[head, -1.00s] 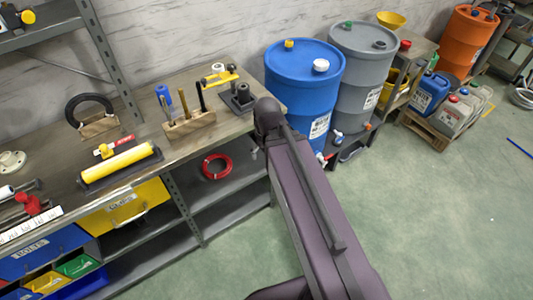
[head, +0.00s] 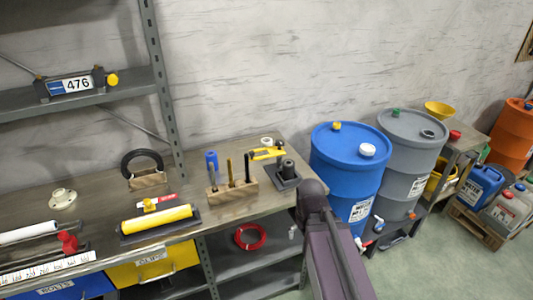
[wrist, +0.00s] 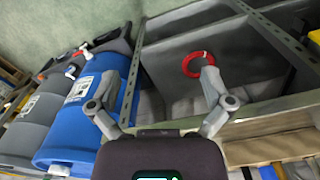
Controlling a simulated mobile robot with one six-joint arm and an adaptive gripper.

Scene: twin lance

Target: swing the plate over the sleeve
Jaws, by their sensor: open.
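A yellow bar (head: 268,153), which may be the plate, sits at the back right of the workbench in the head view. Beside it, a dark upright cylinder (head: 287,167) stands on a dark square base; it may be the sleeve. I cannot tell how the two are joined. A small white ring (head: 266,142) is just behind the bar. My gripper (wrist: 159,74) is open and empty in the wrist view, over the bench's front edge and lower shelves. In the head view my arm crosses the lower right and the gripper is hidden. Bar and cylinder are not clear in the wrist view.
A wooden block (head: 233,195) with upright tools stands left of the cylinder. A yellow roller (head: 157,219) lies farther left. A blue drum (head: 348,180) stands right of the bench. A red coil (head: 249,237) is on the shelf below. A 476 sign (head: 77,85) is on the upper shelf.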

